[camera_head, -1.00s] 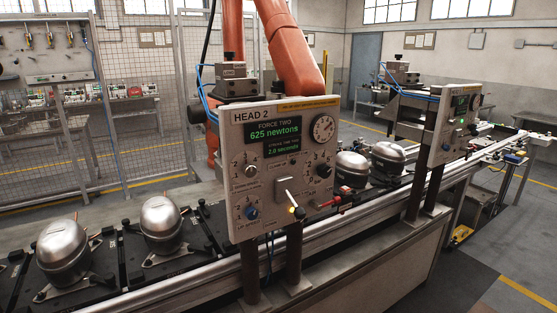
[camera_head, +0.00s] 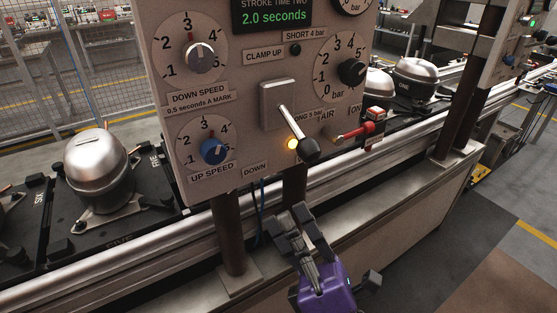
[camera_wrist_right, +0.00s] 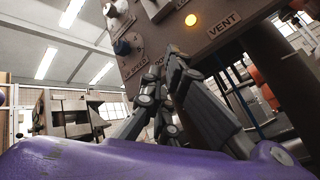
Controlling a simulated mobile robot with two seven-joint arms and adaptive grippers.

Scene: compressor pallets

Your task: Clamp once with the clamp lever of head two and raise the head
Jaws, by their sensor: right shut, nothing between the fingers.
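The head two panel (camera_head: 235,120) fills the upper middle of the head view. Its clamp lever (camera_head: 290,122) comes out of a square plate and slopes down to the right, ending in a black knob (camera_head: 308,149). A "CLAMP UP" label is above it and a "DOWN" label is below left. A yellow lamp (camera_head: 292,144) glows beside the knob; it also shows in the right wrist view (camera_wrist_right: 192,20). My right gripper (camera_head: 289,218) is shut and empty, below the panel and apart from the lever. My left gripper is out of view.
A red-handled air valve (camera_head: 358,131) sticks out just right of the lever. Open floor lies at the lower right.

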